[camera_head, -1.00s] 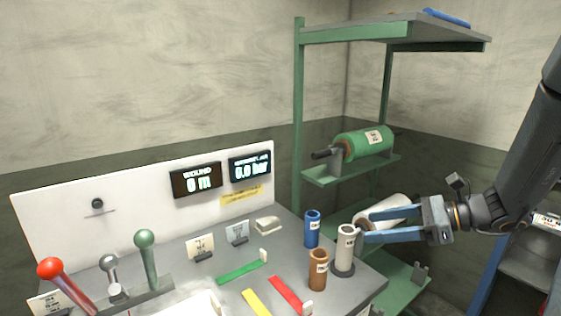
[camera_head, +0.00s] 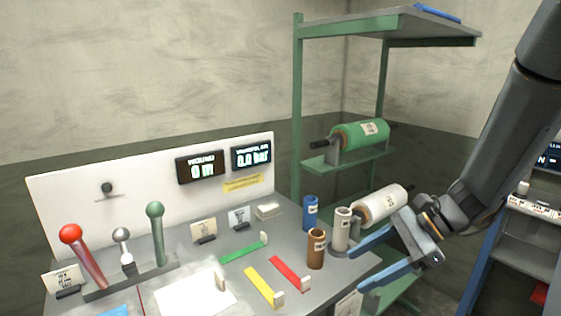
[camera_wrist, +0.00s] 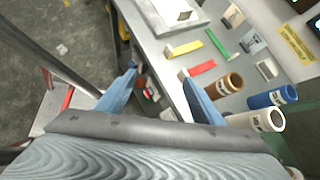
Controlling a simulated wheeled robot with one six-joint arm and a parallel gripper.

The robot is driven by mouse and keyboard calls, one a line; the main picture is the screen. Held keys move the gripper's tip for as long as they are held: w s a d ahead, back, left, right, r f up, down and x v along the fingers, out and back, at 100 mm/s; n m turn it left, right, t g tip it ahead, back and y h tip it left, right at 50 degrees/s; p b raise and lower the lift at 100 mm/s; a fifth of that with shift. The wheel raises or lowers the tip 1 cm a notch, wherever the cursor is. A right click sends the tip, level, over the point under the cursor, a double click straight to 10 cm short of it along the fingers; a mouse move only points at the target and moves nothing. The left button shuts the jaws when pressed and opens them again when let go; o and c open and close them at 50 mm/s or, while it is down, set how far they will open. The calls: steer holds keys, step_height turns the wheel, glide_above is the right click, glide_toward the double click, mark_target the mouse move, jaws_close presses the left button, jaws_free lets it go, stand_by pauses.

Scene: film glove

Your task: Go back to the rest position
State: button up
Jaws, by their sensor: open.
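My gripper (camera_head: 362,272) is open and empty, with its two blue fingers spread, in front of the bench's right edge. In the wrist view its fingers (camera_wrist: 160,85) point toward the bench, with nothing between them but the bench edge beyond. A white tube (camera_head: 341,230) stands upright on the bench just beyond the upper finger. A brown tube (camera_head: 316,249) and a blue tube (camera_head: 310,212) stand beside it. A white roll (camera_head: 382,203) lies on a holder of the green rack behind my gripper.
The grey bench (camera_head: 325,275) carries red (camera_head: 287,270), yellow (camera_head: 260,284) and green (camera_head: 243,250) strips, levers and two displays. A green roll (camera_head: 360,133) lies on the green rack (camera_head: 297,120). A blue-framed shelf (camera_head: 530,240) stands at the right.

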steer(key=s+f+n+h+b, duration=0.3)
steer(key=f+n, duration=0.3)
steer(key=n, duration=0.2)
steer(key=s+f+n+h+b, duration=0.3)
steer(key=f+n+h, duration=0.3)
steer(key=n, duration=0.3)
steer(key=shift+d+n+h+b, duration=0.3)
steer(key=shift+d+b, duration=0.15)
steer(key=shift+b, duration=0.05)
